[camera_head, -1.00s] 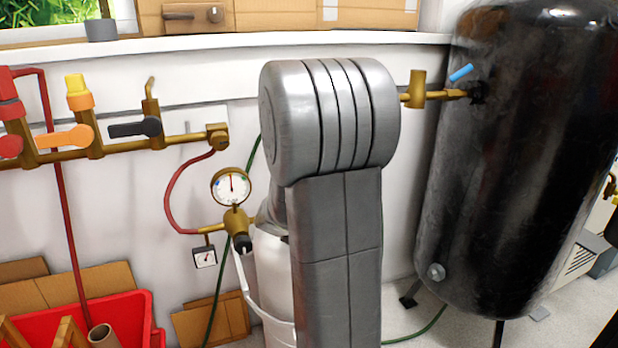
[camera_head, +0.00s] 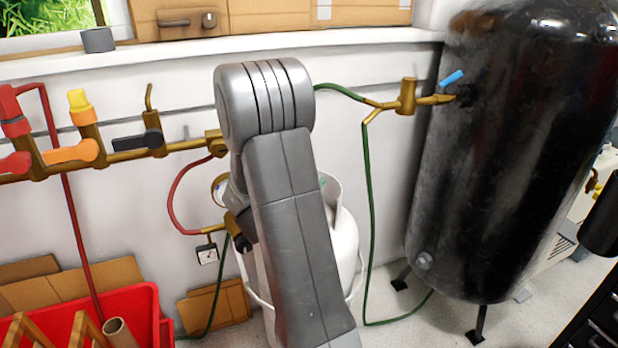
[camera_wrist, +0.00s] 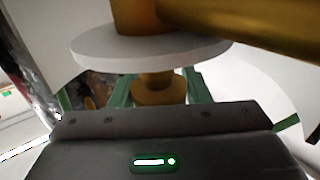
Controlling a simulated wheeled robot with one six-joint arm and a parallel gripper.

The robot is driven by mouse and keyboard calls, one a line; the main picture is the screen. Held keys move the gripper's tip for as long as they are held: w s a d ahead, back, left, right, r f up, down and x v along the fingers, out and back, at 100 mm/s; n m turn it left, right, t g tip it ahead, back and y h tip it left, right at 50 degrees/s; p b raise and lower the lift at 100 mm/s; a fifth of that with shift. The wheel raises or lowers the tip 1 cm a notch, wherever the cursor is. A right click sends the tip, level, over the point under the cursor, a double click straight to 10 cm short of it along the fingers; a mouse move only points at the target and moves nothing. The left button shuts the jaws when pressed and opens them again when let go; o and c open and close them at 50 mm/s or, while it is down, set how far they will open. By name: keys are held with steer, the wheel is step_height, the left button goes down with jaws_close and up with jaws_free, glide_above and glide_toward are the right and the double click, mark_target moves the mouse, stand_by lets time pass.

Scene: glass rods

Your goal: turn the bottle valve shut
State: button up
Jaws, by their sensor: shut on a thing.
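The white gas bottle (camera_head: 342,232) stands behind my arm in the head view, which hides its left part and most of its top. Brass fittings with a black knob (camera_head: 242,243) show just left of my arm. In the wrist view, my gripper (camera_wrist: 158,92) has its green fingers on both sides of a brass valve part (camera_wrist: 155,85) and is shut on it. A pale disc (camera_wrist: 150,48) and a thick brass pipe (camera_wrist: 245,28) are right above the fingers. My gripper is hidden in the head view.
A red hose (camera_head: 172,190) and a small square gauge (camera_head: 207,254) are left of the bottle. A green hose (camera_head: 367,190) hangs to its right. A large black tank (camera_head: 490,150) stands at the right, a red crate (camera_head: 142,302) at the lower left.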

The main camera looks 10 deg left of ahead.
steer(key=shift+r, duration=0.1)
stand_by(0.3)
steer(key=o, duration=1)
step_height(320, 180, up, 10)
steer(key=p, duration=0.3)
steer(key=shift+p, duration=0.4)
